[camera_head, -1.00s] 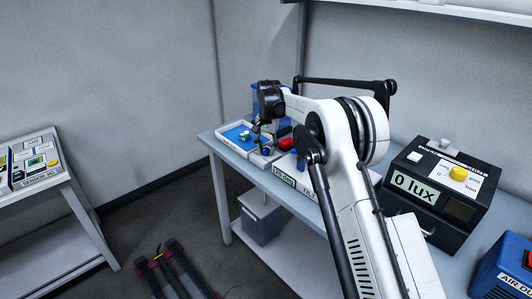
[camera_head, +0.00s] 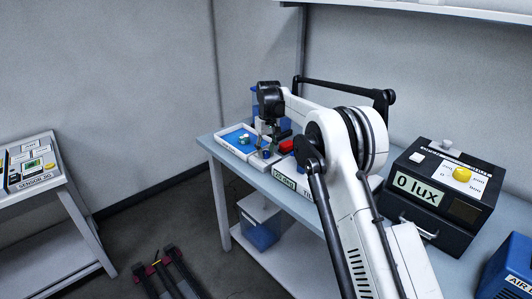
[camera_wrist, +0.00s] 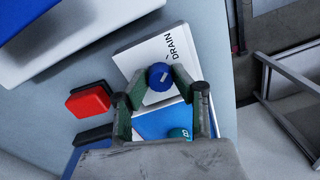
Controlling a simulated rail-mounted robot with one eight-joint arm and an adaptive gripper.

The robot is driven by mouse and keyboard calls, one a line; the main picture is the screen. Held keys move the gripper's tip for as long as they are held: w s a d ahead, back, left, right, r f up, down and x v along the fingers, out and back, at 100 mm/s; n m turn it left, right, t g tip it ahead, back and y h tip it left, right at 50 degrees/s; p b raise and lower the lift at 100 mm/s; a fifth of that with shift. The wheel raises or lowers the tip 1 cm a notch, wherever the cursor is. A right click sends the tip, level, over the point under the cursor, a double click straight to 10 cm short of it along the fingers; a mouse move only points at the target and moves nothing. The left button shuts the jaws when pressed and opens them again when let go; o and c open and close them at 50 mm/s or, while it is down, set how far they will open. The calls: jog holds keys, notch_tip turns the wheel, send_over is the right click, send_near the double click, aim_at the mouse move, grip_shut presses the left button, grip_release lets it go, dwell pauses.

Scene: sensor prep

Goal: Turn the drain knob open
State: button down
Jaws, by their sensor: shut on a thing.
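The blue drain knob (camera_wrist: 160,76) has a pale mark on top and sits by the word DRAIN on the white tray (camera_wrist: 133,58). My gripper (camera_wrist: 158,80) is around the knob, with a finger on each side, shut on it. In the head view, my gripper (camera_head: 262,146) points down at the tray's near right end, where the small knob (camera_head: 266,154) partly shows. The tray has a blue inside with small coloured pieces. A bin (camera_head: 262,227) under the table shows blue in its lower part.
A red block (camera_wrist: 90,99) lies on the table beside the tray. A dark box reading 0 lux (camera_head: 436,190) with a yellow knob stands to the right. A side table (camera_head: 30,180) with a sensor panel stands at left.

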aim_at(267, 152)
jog(key=shift+n, duration=0.4)
jog(key=c, duration=1.4)
grip_release()
jog(key=shift+c, duration=0.2)
notch_tip(267, 152, up, 12)
jog(key=shift+w+d, duration=0.15)
jog(key=shift+d, duration=0.1)
